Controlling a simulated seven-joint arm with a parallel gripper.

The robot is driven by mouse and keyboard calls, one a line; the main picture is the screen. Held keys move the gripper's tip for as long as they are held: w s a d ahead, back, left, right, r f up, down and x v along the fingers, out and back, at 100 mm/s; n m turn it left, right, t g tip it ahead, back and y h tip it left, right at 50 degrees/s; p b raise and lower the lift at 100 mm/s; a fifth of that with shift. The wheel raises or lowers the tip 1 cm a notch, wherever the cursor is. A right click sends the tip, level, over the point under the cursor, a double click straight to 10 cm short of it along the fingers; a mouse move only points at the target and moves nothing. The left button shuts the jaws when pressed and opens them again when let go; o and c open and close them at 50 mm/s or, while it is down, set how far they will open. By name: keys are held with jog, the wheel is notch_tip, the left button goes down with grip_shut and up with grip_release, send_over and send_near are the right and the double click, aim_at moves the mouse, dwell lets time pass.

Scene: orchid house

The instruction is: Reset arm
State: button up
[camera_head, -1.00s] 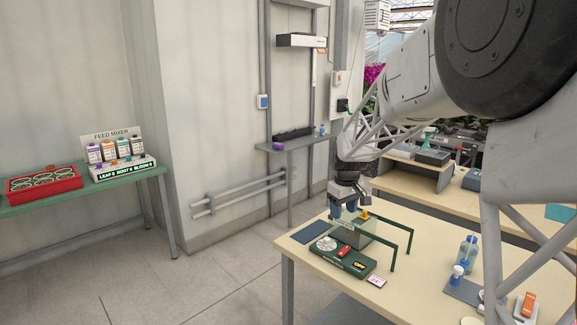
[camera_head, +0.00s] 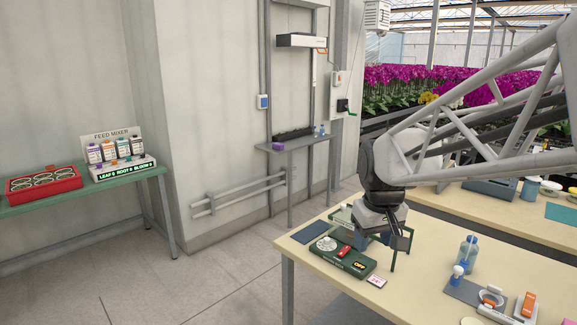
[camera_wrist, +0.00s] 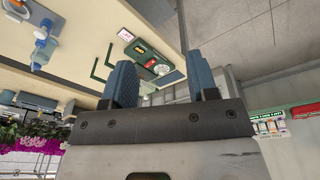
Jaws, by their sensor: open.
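My gripper (camera_head: 377,238) hangs over the near wooden bench, around the green frame of a dark green device, and hides part of that frame. In the wrist view my gripper's two blue fingers (camera_wrist: 165,80) stand well apart with nothing held between them. The dark green device (camera_head: 340,258) has a white round dial, a red switch and a small lit display. It also shows beyond the fingers in the wrist view (camera_wrist: 150,57). Whether my gripper touches the frame I cannot tell.
A small white-and-pink card (camera_head: 377,282) lies in front of the device. A blue bottle (camera_head: 467,252) and an orange-and-white device (camera_head: 525,305) stand to the right on the bench (camera_head: 420,290). A shelf (camera_head: 295,144) and a green table (camera_head: 100,188) are at the left.

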jog(key=s+f+m, duration=0.1)
jog(key=s+f, duration=0.1)
jog(key=s, duration=0.8)
jog(key=s+f+m, duration=0.2)
jog(key=s, duration=0.9)
jog(key=shift+s+d+t, duration=0.25)
jog(key=shift+d+t, duration=0.05)
jog(key=shift+t, duration=0.1)
